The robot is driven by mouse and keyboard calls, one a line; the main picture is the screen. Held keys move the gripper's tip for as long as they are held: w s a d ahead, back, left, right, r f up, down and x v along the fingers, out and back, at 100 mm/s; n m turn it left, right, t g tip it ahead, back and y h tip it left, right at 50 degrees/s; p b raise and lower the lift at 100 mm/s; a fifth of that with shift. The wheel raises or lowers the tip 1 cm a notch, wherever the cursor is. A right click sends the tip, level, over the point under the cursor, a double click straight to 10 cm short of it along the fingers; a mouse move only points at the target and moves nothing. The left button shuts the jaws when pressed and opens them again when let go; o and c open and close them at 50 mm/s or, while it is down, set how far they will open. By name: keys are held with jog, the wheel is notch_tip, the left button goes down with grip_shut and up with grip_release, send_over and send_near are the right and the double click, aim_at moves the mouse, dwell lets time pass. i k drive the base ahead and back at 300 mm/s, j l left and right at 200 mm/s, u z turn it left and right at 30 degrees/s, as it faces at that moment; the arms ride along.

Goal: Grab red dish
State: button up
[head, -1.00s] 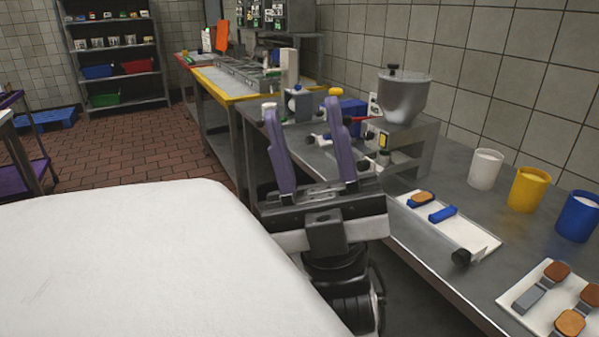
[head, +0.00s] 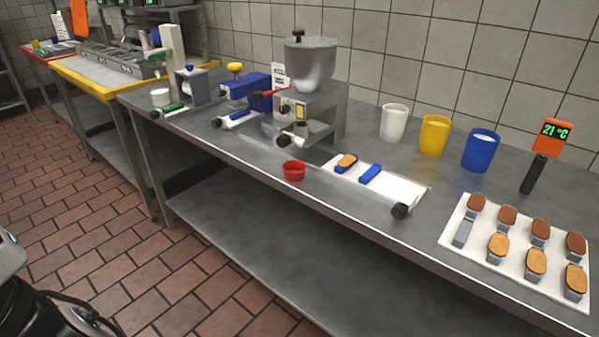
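The red dish (head: 294,171) is a small round red bowl in the head view. It stands on the grey metal counter (head: 241,155) near its front edge, just left of a white tray and in front of the hopper machine. Nothing touches it that I can see. My gripper is out of the picture now. Only a dark part of my own arm shows at the lower left corner, well away from the dish.
The hopper machine (head: 312,90) stands behind the dish. A white tray (head: 405,185) with a black knob lies to its right. White (head: 394,123), yellow (head: 434,136) and blue (head: 480,150) cups stand at the back. A biscuit tray (head: 455,240) lies at the right. The floor before the counter is clear.

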aim_at(294, 170)
jog(key=i+u, duration=0.45)
jog(key=i, duration=0.45)
